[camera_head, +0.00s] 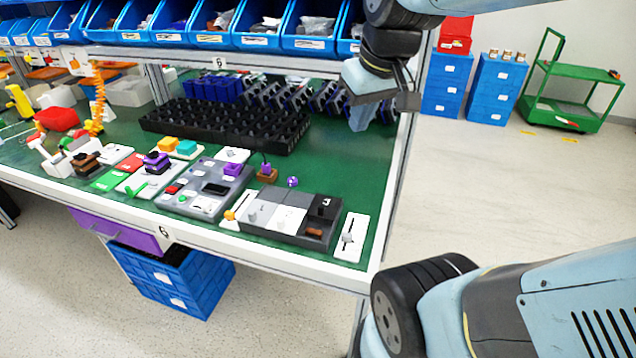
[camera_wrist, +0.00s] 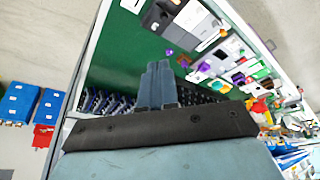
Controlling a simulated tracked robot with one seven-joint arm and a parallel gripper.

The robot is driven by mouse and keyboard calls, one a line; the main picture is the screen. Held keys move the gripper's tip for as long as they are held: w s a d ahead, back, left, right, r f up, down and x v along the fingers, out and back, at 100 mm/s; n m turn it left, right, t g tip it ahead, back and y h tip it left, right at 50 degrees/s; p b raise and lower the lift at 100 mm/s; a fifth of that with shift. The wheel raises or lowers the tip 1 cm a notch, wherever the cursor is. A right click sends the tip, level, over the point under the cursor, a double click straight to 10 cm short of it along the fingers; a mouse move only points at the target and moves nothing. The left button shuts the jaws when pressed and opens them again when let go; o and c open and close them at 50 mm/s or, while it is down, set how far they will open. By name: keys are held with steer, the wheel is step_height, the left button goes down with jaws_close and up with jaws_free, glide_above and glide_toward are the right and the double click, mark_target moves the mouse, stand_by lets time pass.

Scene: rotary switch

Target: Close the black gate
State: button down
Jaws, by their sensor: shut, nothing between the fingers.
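The black gate (camera_head: 323,207) is a black panel at the right end of a grey box (camera_head: 283,237) near the bench's front edge. It sits over the back part of its compartment. The front part of that compartment is open, and a brown piece (camera_head: 314,232) shows inside. In the wrist view the gate (camera_wrist: 155,17) appears at the top, small and dark. My gripper (camera_head: 361,118) hangs above the bench's back right, well apart from the gate. In the wrist view its fingers (camera_wrist: 157,68) are together with nothing between them.
Right of the box lies a white panel with a slider (camera_head: 350,237). White and grey covers (camera_head: 272,215) lie left of the gate. A black crate (camera_head: 225,125) and blue bins (camera_head: 250,25) stand behind.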

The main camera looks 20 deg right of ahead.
steer(key=w+d+f+n+g+y, duration=0.35)
steer(key=w+f+n, duration=0.25)
steer(key=w+f, duration=0.45)
steer(key=n+g+y, duration=0.3)
steer(key=n, duration=0.1)
glide_toward(329, 206)
steer(key=w+d+r, duration=0.2)
steer(key=w+r, duration=0.1)
steer(key=x, duration=0.9)
steer(key=shift+w+a+r, duration=0.1)
steer(key=shift+a, duration=0.15)
steer(key=shift+s+a, duration=0.3)
steer(key=shift+s, duration=0.2)
steer(key=shift+s+a, duration=0.35)
steer(key=shift+s, duration=0.15)
steer(key=shift+s+a, duration=0.5)
steer(key=shift+s, duration=0.1)
steer(key=shift+s, duration=0.1)
